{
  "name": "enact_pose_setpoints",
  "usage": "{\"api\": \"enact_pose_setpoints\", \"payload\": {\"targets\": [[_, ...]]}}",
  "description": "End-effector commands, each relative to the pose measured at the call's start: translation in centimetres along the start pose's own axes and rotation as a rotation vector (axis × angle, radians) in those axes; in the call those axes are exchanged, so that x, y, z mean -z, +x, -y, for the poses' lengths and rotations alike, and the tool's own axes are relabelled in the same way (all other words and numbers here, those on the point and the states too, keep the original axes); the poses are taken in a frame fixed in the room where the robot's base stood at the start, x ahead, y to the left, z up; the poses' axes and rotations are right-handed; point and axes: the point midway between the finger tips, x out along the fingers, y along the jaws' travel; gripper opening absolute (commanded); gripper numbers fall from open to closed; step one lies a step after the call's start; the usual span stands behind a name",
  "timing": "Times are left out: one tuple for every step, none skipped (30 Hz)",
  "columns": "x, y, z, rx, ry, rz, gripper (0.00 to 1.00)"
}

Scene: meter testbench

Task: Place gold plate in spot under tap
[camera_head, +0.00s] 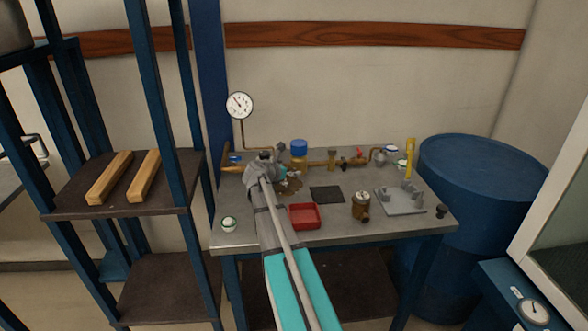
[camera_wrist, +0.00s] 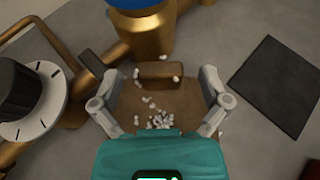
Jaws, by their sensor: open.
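A brown-gold plate (camera_wrist: 140,95) with a raised block at its far side and several small white pellets on it lies at the back of the bench. It also shows in the head view (camera_head: 292,187), partly hidden by my arm. My gripper (camera_wrist: 158,98) is open, with one finger on each side of the plate. I cannot tell whether the fingers touch it. A brass fitting with a blue cap (camera_wrist: 145,28), possibly the tap, stands just beyond the plate; it also shows in the head view (camera_head: 299,149). Which place is the spot under the tap is unclear.
A dark square (camera_head: 327,194) lies to the plate's right. A red tray (camera_head: 304,217), a brass cylinder (camera_head: 360,207) and a grey fixture (camera_head: 400,200) are also on the bench. Brass pipework (camera_head: 333,163) runs along the back. A gauge (camera_head: 239,105) stands at back left.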

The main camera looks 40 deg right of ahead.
Motion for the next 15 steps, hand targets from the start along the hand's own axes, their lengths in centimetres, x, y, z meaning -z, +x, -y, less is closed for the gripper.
{"api": "enact_pose_setpoints", "payload": {"targets": [[-0.2, -0.9, 0.1, -0.001, -0.001, 0.0, 0.96], [-0.2, -1.4, 0.1, -0.001, -0.001, 0.0, 0.96], [-0.2, -2.0, 0.1, -0.001, -0.002, 0.0, 0.96], [-0.2, -2.5, 0.1, -0.001, -0.002, 0.0, 0.96], [-0.2, -3.0, 0.1, -0.001, -0.001, 0.0, 0.96], [-0.3, -3.6, 0.1, -0.002, -0.001, 0.0, 0.96], [-0.2, -4.2, 0.1, -0.002, -0.001, 0.0, 0.96], [-0.2, -4.7, 0.1, -0.002, 0.0, -0.001, 0.96], [-0.2, -5.3, 0.1, -0.001, 0.0, -0.001, 0.96], [-0.3, -5.8, 0.2, -0.001, 0.0, -0.001, 0.96], [-0.2, -6.2, 0.1, -0.002, 0.0, -0.001, 0.96], [-0.2, -6.9, 0.1, -0.002, -0.001, -0.001, 0.96], [-0.2, -7.3, 0.1, -0.002, -0.001, -0.001, 0.96], [-0.2, -7.7, 0.1, -0.001, -0.001, -0.001, 0.96], [-0.2, -8.1, 0.1, 0.0, -0.001, -0.001, 0.96]]}}
